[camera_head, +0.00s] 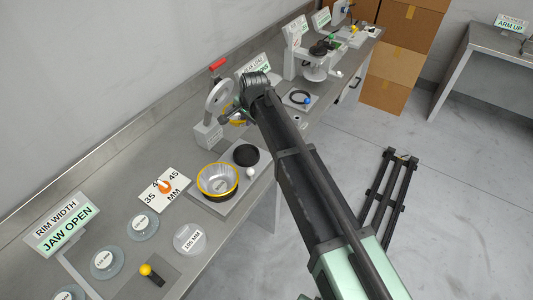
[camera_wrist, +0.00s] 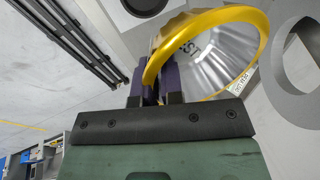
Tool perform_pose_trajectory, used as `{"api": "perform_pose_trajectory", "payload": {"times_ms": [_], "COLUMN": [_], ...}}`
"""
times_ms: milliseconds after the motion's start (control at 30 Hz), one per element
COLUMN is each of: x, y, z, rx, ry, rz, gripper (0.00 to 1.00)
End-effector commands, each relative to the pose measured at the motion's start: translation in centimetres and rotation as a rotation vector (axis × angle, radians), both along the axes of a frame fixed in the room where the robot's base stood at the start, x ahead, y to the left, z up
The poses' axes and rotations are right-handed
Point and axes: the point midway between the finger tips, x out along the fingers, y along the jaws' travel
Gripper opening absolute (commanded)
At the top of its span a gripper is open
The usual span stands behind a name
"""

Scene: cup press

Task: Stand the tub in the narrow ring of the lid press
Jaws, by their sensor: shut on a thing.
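My gripper (camera_wrist: 155,82) is shut on the rim of a silver tub (camera_wrist: 215,58) with a yellow rim, seen tilted in the wrist view. Printed letters and a small white label show on the tub. In the head view my wrist (camera_head: 255,88) is beside the grey press (camera_head: 213,112) with a red handle; only a bit of yellow (camera_head: 237,122) shows there, and the fingers are hidden. A flat grey ring (camera_wrist: 276,70) is close to the tub's right in the wrist view; I cannot tell whether they touch.
Another silver tub with a yellow rim (camera_head: 218,194) stands on a grey plate beside a black disc (camera_head: 245,155) and a white ball (camera_head: 250,172). Clear discs, a size card (camera_head: 164,190) and a sign (camera_head: 62,229) lie nearer. More equipment (camera_head: 318,62) stands further along the bench.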

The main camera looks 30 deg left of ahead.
Motion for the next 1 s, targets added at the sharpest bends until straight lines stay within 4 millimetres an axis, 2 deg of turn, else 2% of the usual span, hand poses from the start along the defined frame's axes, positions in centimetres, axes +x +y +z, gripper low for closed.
{"api": "perform_pose_trajectory", "payload": {"times_ms": [100, 267, 367, 700, 767, 867, 1000], "x": [1.4, 1.6, 1.5, 1.5, 1.5, 1.5, 1.5], "y": [0.3, 0.2, 0.2, 0.2, 0.2, 0.2, 0.2], "z": [0.1, -0.3, -2.1, -13.5, -15.1, -16.2, -15.9], "rx": [0.01, 0.013, 0.013, 0.013, 0.013, 0.012, 0.012], "ry": [-0.002, -0.001, -0.001, 0.0, 0.0, 0.0, 0.0], "rz": [-0.097, -0.12, -0.118, -0.116, -0.116, -0.115, -0.115], "gripper": [0.0, 0.0, 0.0, 0.0, 0.0, 0.0, 0.0]}}
